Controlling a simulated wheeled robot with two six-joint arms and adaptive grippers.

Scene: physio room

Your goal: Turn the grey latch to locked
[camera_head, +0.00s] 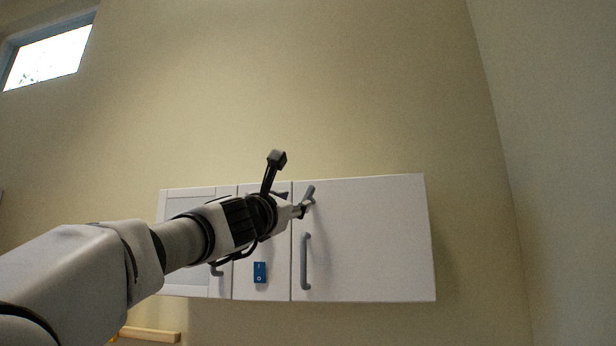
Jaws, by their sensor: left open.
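The grey latch (309,193) is on the upper left part of the white cabinet's right door (370,240). It is tilted, with its upper end leaning to the right. My left gripper (302,209) is open at the latch's lower end, in front of the door. The fingers partly cover the lower end of the latch, and I cannot tell whether they touch it. My right gripper is not in view.
A grey vertical handle (305,261) is on the right door just below the latch. A blue switch (260,272) is on the middle panel. My left arm covers part of the left door (190,201). A wooden bar (150,334) is below. The wall above is clear.

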